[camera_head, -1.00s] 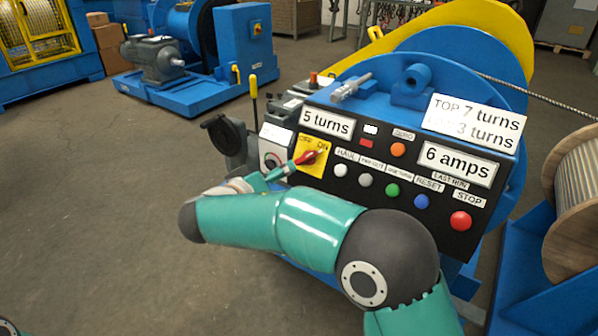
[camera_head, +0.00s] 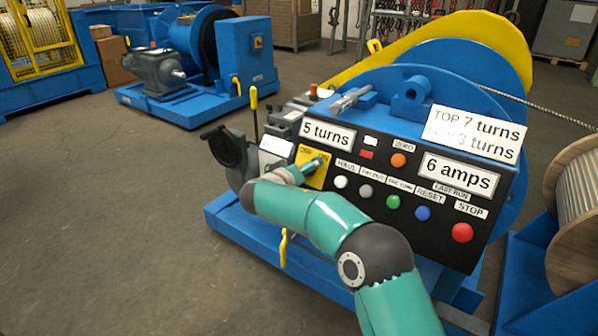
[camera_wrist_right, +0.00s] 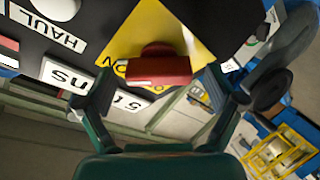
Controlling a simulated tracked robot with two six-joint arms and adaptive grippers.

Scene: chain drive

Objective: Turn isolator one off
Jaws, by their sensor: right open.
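The isolator's yellow plate (camera_head: 313,172) sits at the left end of the black control panel (camera_head: 330,180). In the head view my right gripper (camera_head: 314,165) is in front of this plate and hides the red handle. In the right wrist view the red handle (camera_wrist_right: 158,71) stands out from the yellow plate (camera_wrist_right: 165,30). My right gripper (camera_wrist_right: 160,88) is open, with one finger on each side of the handle and a visible gap to each. The ON lettering is partly covered, so I cannot tell the switch position. My left gripper is out of view.
Close by on the panel are the white HAUL button (camera_head: 341,181), green button (camera_head: 393,202), blue button (camera_head: 423,213) and red STOP button (camera_head: 462,232). A yellow-topped lever (camera_head: 254,98) stands left of the panel. Open floor (camera_head: 110,210) lies at the left.

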